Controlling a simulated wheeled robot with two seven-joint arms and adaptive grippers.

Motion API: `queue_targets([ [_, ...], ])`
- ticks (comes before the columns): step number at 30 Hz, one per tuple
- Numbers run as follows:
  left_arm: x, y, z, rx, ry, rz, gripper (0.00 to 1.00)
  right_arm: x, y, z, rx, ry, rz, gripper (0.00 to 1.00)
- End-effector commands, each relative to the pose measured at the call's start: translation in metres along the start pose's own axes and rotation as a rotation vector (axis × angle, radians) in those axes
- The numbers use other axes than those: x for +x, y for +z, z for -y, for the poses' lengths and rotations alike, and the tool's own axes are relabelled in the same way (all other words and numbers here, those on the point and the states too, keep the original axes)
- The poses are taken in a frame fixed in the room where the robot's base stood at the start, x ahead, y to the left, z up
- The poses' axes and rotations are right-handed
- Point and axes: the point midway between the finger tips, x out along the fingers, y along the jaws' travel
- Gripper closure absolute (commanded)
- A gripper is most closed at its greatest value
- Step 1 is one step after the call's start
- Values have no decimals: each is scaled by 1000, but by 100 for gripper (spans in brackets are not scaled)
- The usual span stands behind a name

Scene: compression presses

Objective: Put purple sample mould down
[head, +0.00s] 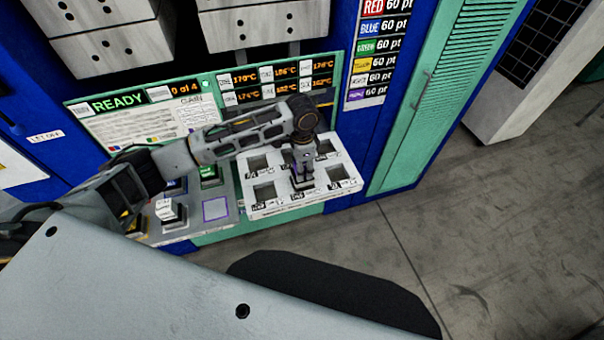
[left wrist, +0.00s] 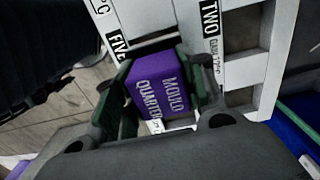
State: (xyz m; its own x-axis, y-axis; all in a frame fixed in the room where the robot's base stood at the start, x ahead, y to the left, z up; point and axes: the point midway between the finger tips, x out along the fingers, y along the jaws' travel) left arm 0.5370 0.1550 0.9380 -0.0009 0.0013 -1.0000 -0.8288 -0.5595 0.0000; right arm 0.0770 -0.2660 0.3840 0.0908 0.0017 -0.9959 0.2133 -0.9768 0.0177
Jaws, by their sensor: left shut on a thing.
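The purple sample mould (left wrist: 155,92), lettered "QUARTER MOULD", sits between the fingers of my left gripper (left wrist: 158,98) in the left wrist view. The gripper is shut on it. In the head view my left gripper (head: 303,180) points down over the white tray (head: 285,206) with square openings, at its front middle opening. The mould is mostly hidden there by the gripper. The left wrist view shows the mould beside the tray labels "FIVE" and "TWO". I cannot tell whether it touches the tray. My right gripper is not in view.
A purple-outlined square (head: 215,209) lies on the panel left of the tray. A white block (head: 170,211) stands further left. The press panel shows "READY" (head: 119,102) and "0 of 4". A green cabinet (head: 440,90) rises at the right, with open floor beyond it.

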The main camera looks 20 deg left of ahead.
Motion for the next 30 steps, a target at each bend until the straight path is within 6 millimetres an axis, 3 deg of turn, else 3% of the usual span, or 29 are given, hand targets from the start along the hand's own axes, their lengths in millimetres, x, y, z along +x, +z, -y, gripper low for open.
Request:
queue_targets([
  [9, 30, -1, 0, 0, -1, -3, 100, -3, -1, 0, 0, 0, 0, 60],
  [25, 36, -1, 0, 0, -1, -3, 100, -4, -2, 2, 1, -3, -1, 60],
  [26, 37, 0, 0, 0, 0, -1, 55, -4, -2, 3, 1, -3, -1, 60],
  [30, 37, 0, 0, 0, 0, -1, 38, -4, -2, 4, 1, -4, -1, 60],
])
